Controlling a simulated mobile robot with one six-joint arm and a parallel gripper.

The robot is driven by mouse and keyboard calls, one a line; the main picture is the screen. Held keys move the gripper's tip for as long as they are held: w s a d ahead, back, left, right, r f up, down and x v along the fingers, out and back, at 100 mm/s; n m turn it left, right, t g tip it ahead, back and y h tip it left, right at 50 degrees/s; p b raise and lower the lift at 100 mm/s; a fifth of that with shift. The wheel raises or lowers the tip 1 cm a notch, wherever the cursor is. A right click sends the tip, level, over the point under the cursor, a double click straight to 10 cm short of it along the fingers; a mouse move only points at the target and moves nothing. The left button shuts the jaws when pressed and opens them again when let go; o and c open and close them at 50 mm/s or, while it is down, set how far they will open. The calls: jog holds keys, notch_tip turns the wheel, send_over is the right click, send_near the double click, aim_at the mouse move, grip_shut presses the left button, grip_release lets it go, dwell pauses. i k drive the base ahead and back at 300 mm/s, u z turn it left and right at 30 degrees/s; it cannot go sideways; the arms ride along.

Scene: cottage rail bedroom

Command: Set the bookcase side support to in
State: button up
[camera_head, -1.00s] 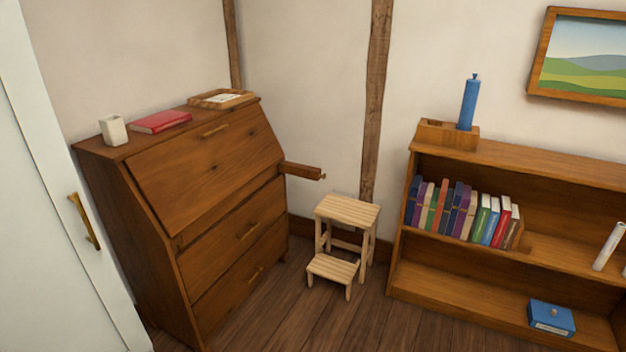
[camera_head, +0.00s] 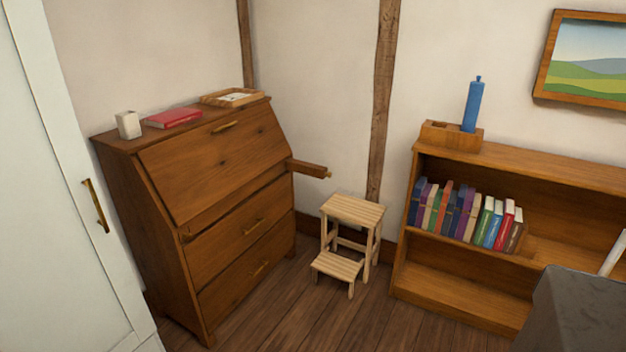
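The side support on the bookcase side is a brown wooden bar (camera_head: 308,168) at the right of the slant-front desk (camera_head: 195,200). It sticks out of the desk front, with a small knob at its end. The desk's sloping lid (camera_head: 215,165) is closed. On the desk's left side, a small knob shows near the lid's lower corner, and no bar sticks out there. My gripper is not in view.
A pale step stool (camera_head: 350,212) stands on the floor between the desk and the bookcase (camera_head: 440,285). Books (camera_head: 465,213) fill part of its upper shelf. A white door (camera_head: 60,200) with a brass handle is at the left. Floor before the stool is clear.

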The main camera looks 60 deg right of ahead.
aim_at(319, 171)
jog(key=u, duration=0.85)
jog(key=k, duration=0.75)
jog(key=z, duration=0.85)
jog(key=k, duration=0.8)
jog(key=z, duration=1.3)
jog(key=i, duration=0.8)
jog(key=z, duration=0.35)
